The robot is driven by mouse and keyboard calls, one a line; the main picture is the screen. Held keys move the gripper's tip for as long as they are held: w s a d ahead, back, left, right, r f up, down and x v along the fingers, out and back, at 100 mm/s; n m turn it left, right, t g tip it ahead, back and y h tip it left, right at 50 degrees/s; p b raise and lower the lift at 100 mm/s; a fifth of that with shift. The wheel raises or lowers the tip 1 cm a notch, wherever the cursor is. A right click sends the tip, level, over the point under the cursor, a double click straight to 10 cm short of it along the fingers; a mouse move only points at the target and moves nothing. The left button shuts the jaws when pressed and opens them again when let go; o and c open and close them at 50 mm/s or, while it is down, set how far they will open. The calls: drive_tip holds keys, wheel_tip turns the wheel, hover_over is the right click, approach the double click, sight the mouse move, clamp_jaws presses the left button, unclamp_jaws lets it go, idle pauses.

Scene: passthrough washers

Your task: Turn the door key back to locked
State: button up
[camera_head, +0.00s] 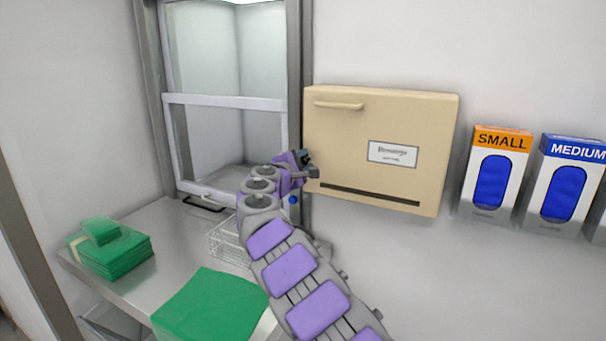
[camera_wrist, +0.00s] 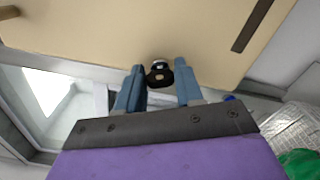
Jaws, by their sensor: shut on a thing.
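The door key (camera_wrist: 159,79) shows in the wrist view as a small dark piece with a hole, in front of a round silver and black lock on the beige cabinet door (camera_wrist: 110,30). My gripper (camera_wrist: 158,78) has its two blue-grey fingers on either side of the key and is shut on it. In the head view my gripper (camera_head: 312,168) is at the lower left edge of the beige cabinet (camera_head: 345,145). It hides the key and lock there. The cabinet door is flat against its box and looks closed. The key's exact turn angle is hard to tell.
Left of the cabinet is a pass-through window with a grey frame (camera_head: 294,60). Below it, a steel table (camera_head: 170,225) holds green folded cloths (camera_head: 110,250) and a wire basket (camera_head: 228,240). Glove boxes (camera_head: 495,175) hang on the right wall.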

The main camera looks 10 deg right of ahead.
drive_tip(key=m+b, duration=0.4)
drive_tip(key=shift+f+m, duration=0.3)
drive_tip(key=shift+f, duration=0.05)
idle(0.4)
drive_tip(key=o, duration=1)
drive_tip(key=shift+a+r, duration=0.1)
drive_tip(key=shift+o, duration=0.2)
drive_tip(key=shift+r, duration=0.1)
